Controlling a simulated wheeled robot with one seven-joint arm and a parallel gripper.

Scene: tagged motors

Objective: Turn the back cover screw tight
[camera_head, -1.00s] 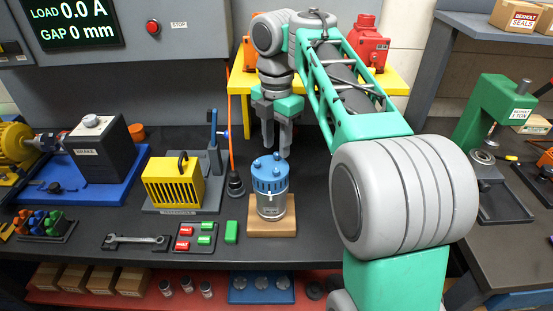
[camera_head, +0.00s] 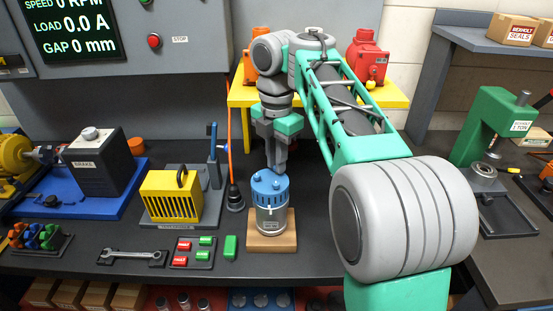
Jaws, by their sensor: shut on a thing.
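The motor (camera_head: 271,217) stands upright on a wooden block (camera_head: 257,244), with a grey body and a blue slotted cover (camera_head: 268,190) on top. Small blue screw heads stand on the cover; a front one (camera_head: 276,184) shows. My gripper (camera_head: 276,170) points straight down from above at the rear of the cover. Its fingers are together, shut on the back cover screw, which they almost wholly hide. I cannot tell how far the screw is turned in.
A yellow slotted box (camera_head: 172,198) and a grey stand with a blue lever (camera_head: 212,155) are to the left. A dark round piece with an orange cable (camera_head: 235,198) stands close by. Red and green blocks (camera_head: 205,241) lie front left.

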